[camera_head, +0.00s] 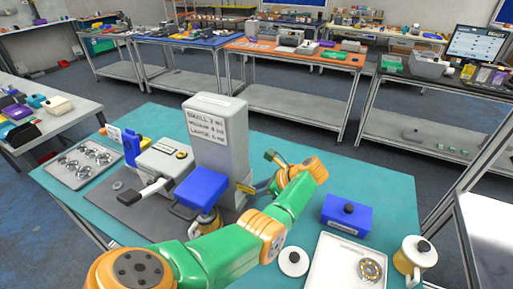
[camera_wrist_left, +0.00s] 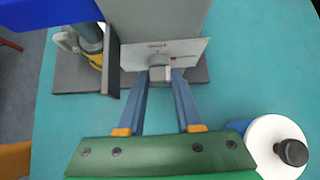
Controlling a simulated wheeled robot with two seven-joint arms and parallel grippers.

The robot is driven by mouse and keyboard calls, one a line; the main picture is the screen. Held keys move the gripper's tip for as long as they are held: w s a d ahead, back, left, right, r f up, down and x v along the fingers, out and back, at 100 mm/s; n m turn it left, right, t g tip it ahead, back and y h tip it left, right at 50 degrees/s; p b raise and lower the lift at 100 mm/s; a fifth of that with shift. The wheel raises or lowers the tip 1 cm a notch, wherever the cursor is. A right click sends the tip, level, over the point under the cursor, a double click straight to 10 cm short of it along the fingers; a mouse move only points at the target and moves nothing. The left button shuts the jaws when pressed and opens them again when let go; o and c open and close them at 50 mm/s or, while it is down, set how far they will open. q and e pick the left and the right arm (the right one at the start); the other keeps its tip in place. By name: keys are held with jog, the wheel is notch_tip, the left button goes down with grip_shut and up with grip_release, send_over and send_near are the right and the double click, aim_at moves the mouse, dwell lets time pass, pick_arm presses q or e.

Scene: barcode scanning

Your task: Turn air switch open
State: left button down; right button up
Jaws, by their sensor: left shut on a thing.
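The tall grey machine (camera_head: 218,150) stands on a dark base on the teal table. In the left wrist view a small grey switch knob (camera_wrist_left: 160,62) sticks out of a pale metal plate (camera_wrist_left: 190,50) at the foot of the machine. My left gripper (camera_wrist_left: 160,78) has its two blue-grey fingertips closed on the knob, one on each side. In the head view my green and orange left arm bends around to the machine's right side, and the switch itself cannot be made out there. My right gripper is not in view.
A blue box (camera_head: 347,215), a white tray (camera_head: 335,264), a white lid (camera_head: 293,262) and an orange-and-white mug (camera_head: 414,256) stand at the right. A metal tray of portafilter-like parts (camera_head: 84,163) lies at the left. Bare table lies behind my wrist.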

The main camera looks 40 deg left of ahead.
pick_arm(q)
jog(key=shift+s+f+g, duration=0.1)
jog(key=shift+f+g, duration=0.05)
jog(key=shift+g, duration=0.15)
jog(key=c, duration=0.8)
grip_release()
jog(key=shift+o, duration=1.1)
jog(key=shift+a, duration=0.3)
jog(key=b+v, duration=0.1)
jog(key=v, duration=0.6)
jog(key=shift+b, duration=0.3)
